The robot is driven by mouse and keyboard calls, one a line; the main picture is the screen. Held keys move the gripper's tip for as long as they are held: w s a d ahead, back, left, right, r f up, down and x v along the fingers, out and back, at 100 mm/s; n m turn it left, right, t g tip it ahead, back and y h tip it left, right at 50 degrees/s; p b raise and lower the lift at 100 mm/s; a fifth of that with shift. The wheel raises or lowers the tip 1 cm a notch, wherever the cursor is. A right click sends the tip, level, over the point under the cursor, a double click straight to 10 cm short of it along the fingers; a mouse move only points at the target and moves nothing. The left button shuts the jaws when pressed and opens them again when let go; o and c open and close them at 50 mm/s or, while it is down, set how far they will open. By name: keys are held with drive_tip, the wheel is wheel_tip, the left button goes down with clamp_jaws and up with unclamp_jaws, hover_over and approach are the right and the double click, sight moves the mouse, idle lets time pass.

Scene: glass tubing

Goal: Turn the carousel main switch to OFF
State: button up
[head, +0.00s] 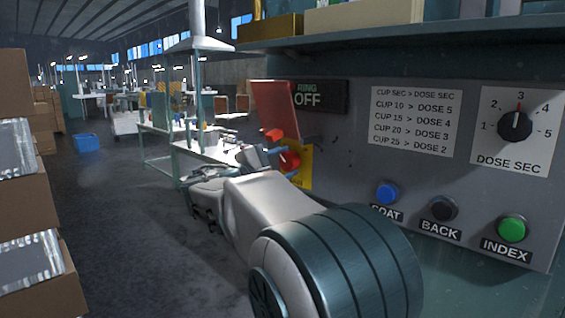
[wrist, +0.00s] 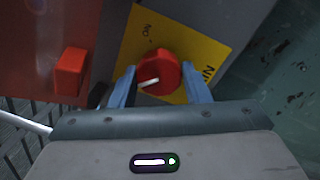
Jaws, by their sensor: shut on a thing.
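The main switch is a round red knob (wrist: 159,72) with a pale pointer mark, on a yellow plate (wrist: 205,50) with partly readable lettering. In the head view the knob (head: 290,161) shows past my arm, on the left end of the grey panel. My gripper (wrist: 160,84) has its two blue fingers on either side of the knob and is shut on it. In the wrist view the pale mark points to the lower left. The OFF lettering is not clearly readable on the plate, and my arm hides part of it in the head view.
A raised red cover (head: 274,108) with a red block (wrist: 70,71) is beside the knob. The panel holds a "RING OFF" sign (head: 308,96), blue (head: 387,192), black (head: 443,208) and green (head: 512,228) buttons, and a dose dial (head: 515,126). Boxes (head: 28,180) stand left; the aisle floor is open.

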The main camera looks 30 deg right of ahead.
idle(0.3)
drive_tip(key=o, duration=1)
drive_tip(key=b+v, duration=0.1)
drive_tip(key=v, duration=1.3)
drive_tip(key=shift+d+f, duration=0.1)
